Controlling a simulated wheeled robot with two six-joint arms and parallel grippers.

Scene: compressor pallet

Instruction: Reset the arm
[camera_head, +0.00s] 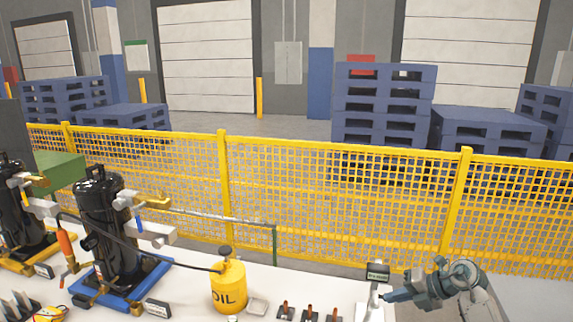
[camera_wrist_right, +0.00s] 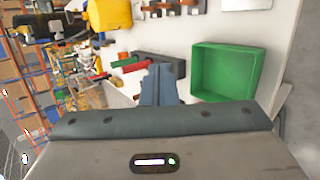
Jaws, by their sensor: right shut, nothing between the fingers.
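My right gripper (camera_head: 392,297) is at the lower right of the head view, over the right end of the white table, beside a small stand with a dark label (camera_head: 377,272). In the right wrist view its two fingers (camera_wrist_right: 160,82) are together with nothing between them. Below them lie a dark holder with red-handled and green-handled tools (camera_wrist_right: 133,64) and an open, empty green bin (camera_wrist_right: 228,72). The fingers appear apart from both. My left gripper is not in view.
A yellow oil can (camera_head: 229,288) stands on the white table (camera_head: 285,283). Black compressors (camera_head: 108,225) stand at the left, one on a blue base (camera_head: 150,280). A yellow mesh fence (camera_head: 340,205) runs behind the table. Blue pallets (camera_head: 385,105) are stacked beyond it.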

